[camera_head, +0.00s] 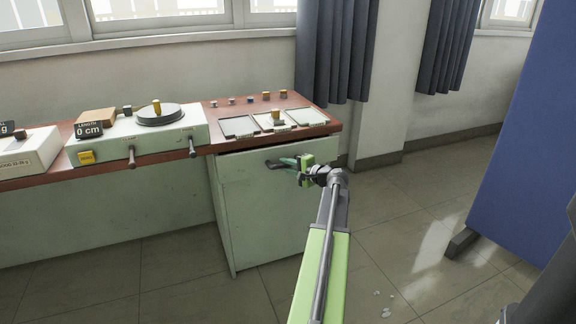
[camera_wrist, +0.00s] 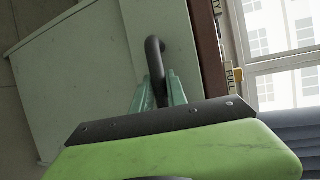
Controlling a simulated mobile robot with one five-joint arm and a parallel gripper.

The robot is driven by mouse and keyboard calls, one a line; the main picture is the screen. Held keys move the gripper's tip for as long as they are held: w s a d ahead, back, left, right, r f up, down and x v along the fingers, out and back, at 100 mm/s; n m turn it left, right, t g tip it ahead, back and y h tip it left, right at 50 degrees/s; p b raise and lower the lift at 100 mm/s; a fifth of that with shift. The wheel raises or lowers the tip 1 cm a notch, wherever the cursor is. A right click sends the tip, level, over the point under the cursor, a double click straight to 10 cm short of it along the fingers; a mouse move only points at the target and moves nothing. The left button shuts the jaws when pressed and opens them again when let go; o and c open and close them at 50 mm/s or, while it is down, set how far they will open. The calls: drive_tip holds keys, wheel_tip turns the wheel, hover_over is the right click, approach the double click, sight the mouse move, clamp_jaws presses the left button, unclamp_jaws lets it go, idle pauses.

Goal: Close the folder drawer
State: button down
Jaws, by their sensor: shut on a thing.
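The folder drawer (camera_head: 262,212) is the pale green front of the cabinet under the right end of the desk. Its black handle (camera_head: 275,164) sits near the top of the front. My gripper (camera_head: 286,162) is at this handle, with its green jaws shut on it. In the wrist view the dark curved handle (camera_wrist: 155,62) rises from between the teal fingers (camera_wrist: 160,95) of my gripper. The drawer front (camera_wrist: 95,60) fills the left and middle of that view. A thin dark gap shows under the desk top, but I cannot tell how far the drawer stands out.
The red-brown desk top (camera_head: 205,150) carries a pale machine (camera_head: 139,135) with levers and a dial. A blue panel (camera_head: 530,130) stands at the right. Dark curtains (camera_head: 335,50) hang behind. The tiled floor (camera_head: 420,240) right of the cabinet is mostly clear, with small white scraps.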

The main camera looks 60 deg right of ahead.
idle(0.8)
drive_tip(key=w+d, duration=0.2)
drive_tip(key=w, duration=0.1)
drive_tip(key=shift+d, duration=0.15)
drive_tip(key=c, duration=1.3)
unclamp_jaws()
drive_tip(key=p+v, duration=0.3)
drive_tip(key=v, duration=1.4)
drive_tip(key=shift+s+r, duration=0.1)
